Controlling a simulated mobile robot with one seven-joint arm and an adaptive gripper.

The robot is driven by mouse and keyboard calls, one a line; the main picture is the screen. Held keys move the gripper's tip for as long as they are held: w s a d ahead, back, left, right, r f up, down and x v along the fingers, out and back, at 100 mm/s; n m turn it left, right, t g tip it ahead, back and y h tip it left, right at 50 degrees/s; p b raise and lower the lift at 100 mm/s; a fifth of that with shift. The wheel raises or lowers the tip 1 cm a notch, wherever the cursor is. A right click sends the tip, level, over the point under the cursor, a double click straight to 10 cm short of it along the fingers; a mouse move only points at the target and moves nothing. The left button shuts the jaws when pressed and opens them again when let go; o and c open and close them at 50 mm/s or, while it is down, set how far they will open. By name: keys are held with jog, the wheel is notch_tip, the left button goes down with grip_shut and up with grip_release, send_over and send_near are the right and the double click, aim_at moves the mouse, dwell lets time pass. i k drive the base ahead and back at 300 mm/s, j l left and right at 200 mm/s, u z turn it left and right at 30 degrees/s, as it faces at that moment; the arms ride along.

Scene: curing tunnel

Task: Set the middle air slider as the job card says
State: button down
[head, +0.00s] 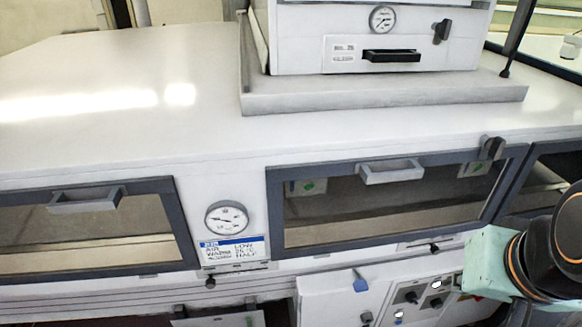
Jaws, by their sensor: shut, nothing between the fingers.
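The job card (232,252), white with a blue top strip, is fixed to the front below a round gauge (227,218). A small black slider knob (434,248) sits on a pale strip under the middle window, near the strip's middle. Another black knob (210,283) sits under the card. I cannot tell for certain which is the middle air slider. My arm enters at the lower right; its gripper is outside the picture.
Two dark-framed windows with grey handles (392,171) (87,199) line the front. A blue lever (360,283) and a panel with black knobs (411,297) are below. A white unit with a gauge (383,19) stands on top. The left of the top is clear.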

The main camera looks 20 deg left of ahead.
aim_at(210, 283)
jog(key=u, duration=1.95)
jog(key=k+z, duration=0.15)
jog(key=z, duration=0.2)
jog(key=u, duration=0.35)
